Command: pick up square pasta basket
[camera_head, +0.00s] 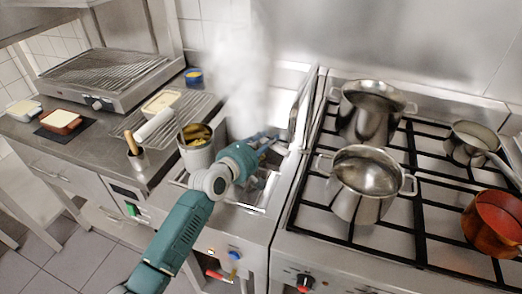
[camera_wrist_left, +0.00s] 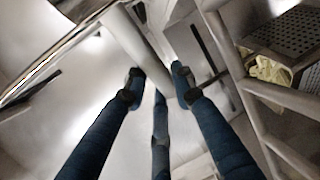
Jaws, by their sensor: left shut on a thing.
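My left gripper (camera_head: 264,143) reaches over the steaming pasta cooker (camera_head: 238,207), between the counter and the stove. In the left wrist view my left gripper (camera_wrist_left: 157,86) has its fingers closed around a pale, smooth bar (camera_wrist_left: 137,45), which looks like a basket handle. A perforated metal basket wall (camera_wrist_left: 290,40) shows at the upper right of that view, with pale yellow food (camera_wrist_left: 270,72) beside it. In the head view, steam and my gripper hide most of the basket. I cannot tell whether it is lifted. My right gripper is not in view.
A steel pot (camera_head: 367,182) and a taller pot (camera_head: 371,108) stand on the stove close to the right. A grill (camera_head: 105,75) and trays occupy the left counter.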

